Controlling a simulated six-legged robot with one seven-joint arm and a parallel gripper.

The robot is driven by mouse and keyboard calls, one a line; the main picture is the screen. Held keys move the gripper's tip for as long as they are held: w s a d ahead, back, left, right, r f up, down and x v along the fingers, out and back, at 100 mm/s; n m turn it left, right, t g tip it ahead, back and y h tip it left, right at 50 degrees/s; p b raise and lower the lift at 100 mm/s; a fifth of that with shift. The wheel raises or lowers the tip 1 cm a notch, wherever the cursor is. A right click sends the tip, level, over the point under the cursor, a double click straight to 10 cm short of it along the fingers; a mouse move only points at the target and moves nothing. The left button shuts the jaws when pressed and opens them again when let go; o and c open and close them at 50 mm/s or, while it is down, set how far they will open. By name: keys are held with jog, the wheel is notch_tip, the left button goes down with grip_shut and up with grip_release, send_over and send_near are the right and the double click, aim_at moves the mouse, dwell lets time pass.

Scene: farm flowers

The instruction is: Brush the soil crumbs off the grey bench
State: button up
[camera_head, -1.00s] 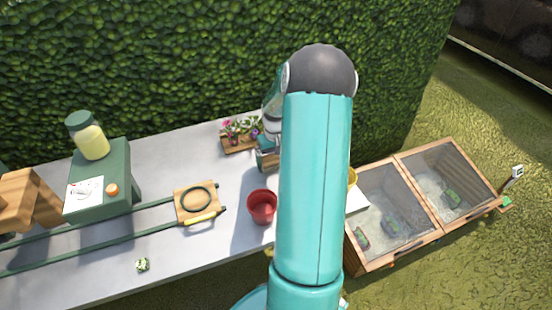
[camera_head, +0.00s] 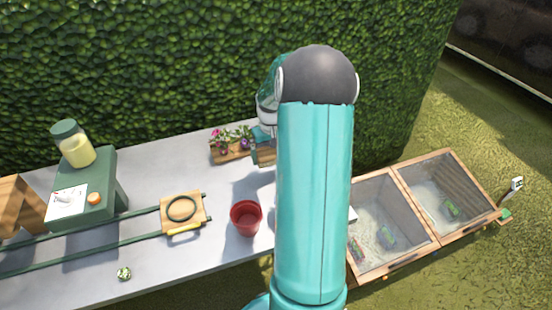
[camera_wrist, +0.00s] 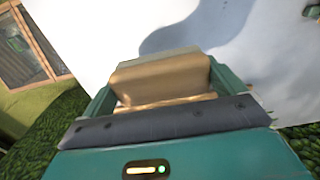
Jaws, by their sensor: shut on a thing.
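The grey bench (camera_head: 165,163) runs along the hedge in the head view, and its pale top (camera_wrist: 110,35) fills much of the wrist view. My gripper (camera_wrist: 162,88) is shut on a tan, wood-coloured block, seemingly the brush (camera_wrist: 165,74), seen from behind. Its bristles cannot be made out. In the head view part of my gripper shows beside the flower tray, and my arm hides the bench's right end. I cannot make out soil crumbs in either view. A shadow lies on the bench top beyond the brush.
A red pot (camera_head: 246,219) stands near the bench's front edge, left of my arm. A flower tray (camera_head: 232,152) sits at the back. A wooden board with a ring (camera_head: 181,212), a green box (camera_head: 87,186) and a jar (camera_head: 75,146) are further left. A glazed cold frame (camera_head: 395,225) stands right.

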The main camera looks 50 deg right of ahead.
jog(key=shift+w+r, duration=0.15)
jog(key=shift+r, duration=0.9)
